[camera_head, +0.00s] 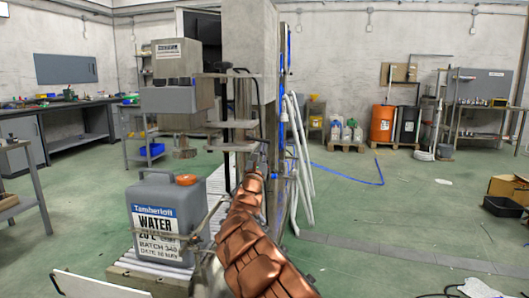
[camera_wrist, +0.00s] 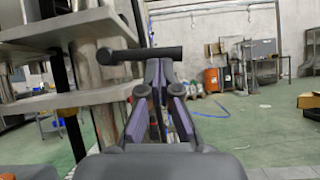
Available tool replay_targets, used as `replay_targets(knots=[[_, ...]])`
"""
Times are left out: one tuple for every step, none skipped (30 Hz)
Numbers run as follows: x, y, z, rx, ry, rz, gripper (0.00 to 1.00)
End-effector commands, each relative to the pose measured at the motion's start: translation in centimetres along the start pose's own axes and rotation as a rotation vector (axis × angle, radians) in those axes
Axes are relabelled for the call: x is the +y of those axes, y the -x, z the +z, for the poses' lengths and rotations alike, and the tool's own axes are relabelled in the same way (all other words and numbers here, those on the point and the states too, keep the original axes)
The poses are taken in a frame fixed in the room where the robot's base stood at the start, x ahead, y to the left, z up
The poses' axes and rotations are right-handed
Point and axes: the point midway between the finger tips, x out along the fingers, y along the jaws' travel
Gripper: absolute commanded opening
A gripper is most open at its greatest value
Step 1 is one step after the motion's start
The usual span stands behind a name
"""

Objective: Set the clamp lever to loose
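A black bar-shaped lever handle (camera_wrist: 138,54) lies level across the middle of the wrist view, with a rounded knob at its left end. It sits beside a grey column with flat plates. My gripper (camera_wrist: 160,66) points forward with its purple-sided fingers narrowing towards this bar; its tips lie just under or against it, and I cannot tell whether they touch. Only a narrow gap shows between the fingers. In the head view my gripper (camera_head: 262,150) is small and partly hidden by my copper-coloured arm, next to the clamp stand (camera_head: 232,146). The lever's setting cannot be read.
A grey water jug (camera_head: 162,218) with an orange cap stands at the left of the stand, close to my arm. A grey block (camera_head: 176,98) hangs above it. White hoses (camera_head: 300,150) hang right of the column. Open green floor lies further right.

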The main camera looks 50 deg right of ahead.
Motion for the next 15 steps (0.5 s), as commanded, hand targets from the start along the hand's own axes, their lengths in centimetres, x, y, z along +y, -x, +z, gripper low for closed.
replay_targets(knots=[[0.04, -0.18, 0.32, -0.001, -0.004, -0.001, 0.0], [-0.01, -0.22, 0.36, 0.0, -0.004, -0.002, 0.0], [-0.14, -0.29, 0.4, 0.0, -0.004, -0.003, 0.0], [-0.19, -0.32, 0.42, 0.0, -0.004, -0.003, 0.0], [-0.23, -0.34, 0.45, 0.0, -0.005, -0.003, 0.0], [-0.27, -0.37, 0.48, 0.0, -0.005, -0.004, 0.0], [-0.3, -0.39, 0.5, 0.001, -0.005, -0.004, 0.0], [-0.33, -0.4, 0.51, 0.001, -0.005, -0.004, 0.0], [-0.36, -0.41, 0.51, 0.001, -0.005, -0.005, 0.0], [-0.39, -0.42, 0.52, 0.001, -0.005, -0.005, 0.0], [-0.4, -0.43, 0.52, 0.001, -0.005, -0.005, 0.0], [-0.43, -0.43, 0.51, 0.001, -0.005, -0.006, 0.0], [-0.43, -0.43, 0.5, 0.001, -0.005, -0.006, 0.0], [-0.45, -0.43, 0.5, 0.001, -0.005, -0.006, 0.0], [-0.46, -0.43, 0.48, 0.001, -0.005, -0.006, 0.0]])
